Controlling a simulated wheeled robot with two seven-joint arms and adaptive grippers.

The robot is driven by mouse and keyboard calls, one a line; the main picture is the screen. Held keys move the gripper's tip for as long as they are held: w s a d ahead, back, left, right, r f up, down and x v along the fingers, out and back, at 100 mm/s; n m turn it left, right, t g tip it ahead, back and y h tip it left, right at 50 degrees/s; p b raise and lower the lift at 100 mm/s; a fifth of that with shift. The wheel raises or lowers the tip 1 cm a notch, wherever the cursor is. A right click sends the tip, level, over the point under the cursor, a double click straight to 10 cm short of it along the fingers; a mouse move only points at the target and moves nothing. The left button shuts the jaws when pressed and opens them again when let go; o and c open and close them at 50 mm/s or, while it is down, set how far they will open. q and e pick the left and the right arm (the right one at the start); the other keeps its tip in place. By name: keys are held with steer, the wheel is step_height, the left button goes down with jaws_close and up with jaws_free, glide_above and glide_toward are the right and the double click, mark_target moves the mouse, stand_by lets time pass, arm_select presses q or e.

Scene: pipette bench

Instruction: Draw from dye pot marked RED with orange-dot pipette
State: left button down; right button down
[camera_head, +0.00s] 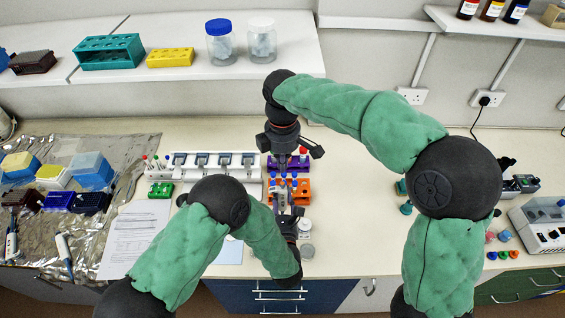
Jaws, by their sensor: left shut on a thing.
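My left gripper (284,215) is low over the front middle of the bench, beside the front edge of an orange rack (303,192). It is shut on a slim pale thing, likely a pipette (282,194); no orange dot can be made out. My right gripper (290,146) is above and behind it, over a purple rack (273,162); its fingers look spread, but the tips are partly hidden. Small round pale pots (307,250) stand just right of my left gripper. I cannot read a RED mark on any of them.
A white pipette stand (215,162) and a green rack (160,190) stand to the left. A printed sheet (135,238) and foil with tip boxes (92,172) lie farther left. Bottles (467,9) stand on the upper right shelf.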

mark_target(280, 186)
arm_select(q)
steer(key=shift+r+p, duration=1.7)
steer(key=shift+r, duration=1.2)
